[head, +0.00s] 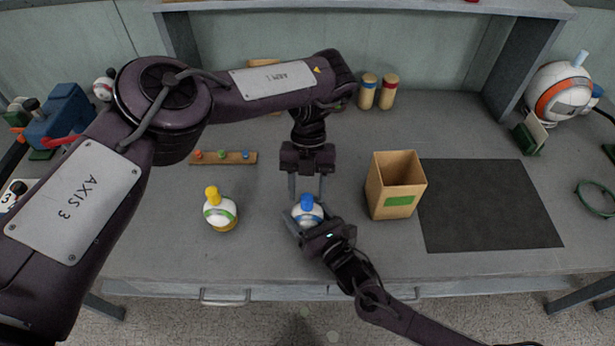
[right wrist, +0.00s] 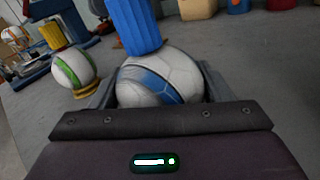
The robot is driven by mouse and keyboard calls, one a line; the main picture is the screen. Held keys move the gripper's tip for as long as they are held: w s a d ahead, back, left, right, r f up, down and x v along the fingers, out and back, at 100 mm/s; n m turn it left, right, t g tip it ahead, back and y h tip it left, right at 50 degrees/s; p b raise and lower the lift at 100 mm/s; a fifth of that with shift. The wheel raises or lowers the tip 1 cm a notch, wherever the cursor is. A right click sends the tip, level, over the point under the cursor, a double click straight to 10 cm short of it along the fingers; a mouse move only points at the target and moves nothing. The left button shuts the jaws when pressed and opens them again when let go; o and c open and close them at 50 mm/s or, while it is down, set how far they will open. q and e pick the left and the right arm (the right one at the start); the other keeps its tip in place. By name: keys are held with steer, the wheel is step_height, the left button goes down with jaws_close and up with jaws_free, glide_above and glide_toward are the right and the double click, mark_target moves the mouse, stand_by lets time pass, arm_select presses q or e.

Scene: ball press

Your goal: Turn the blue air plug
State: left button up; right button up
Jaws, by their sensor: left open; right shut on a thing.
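The blue air plug (head: 307,202) stands up from the top of a white ball with a blue band (head: 308,215) near the table's front middle. The plug also shows large and ribbed in the right wrist view (right wrist: 135,25), above the ball (right wrist: 165,78). My right gripper (head: 301,224) is shut on this ball, with a finger on each side of it. My left gripper (head: 306,188) is open and points down just behind the plug. Its fingers look apart from the plug, but the exact gap is hard to tell.
A white ball with a green band and yellow plug (head: 220,212) sits on a stand to the left. A rack with several small coloured plugs (head: 223,158) lies behind it. A cardboard box (head: 394,199) and a dark mat (head: 485,205) are at right.

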steer(key=shift+w+r, duration=0.1)
steer(key=shift+r, duration=0.05)
arm_select(q)
steer(key=v, duration=0.5)
steer(key=shift+w+r, duration=0.15)
steer(key=shift+r, duration=0.25)
arm_select(e)
steer(key=o, duration=1.1)
steer(key=shift+o, duration=0.2)
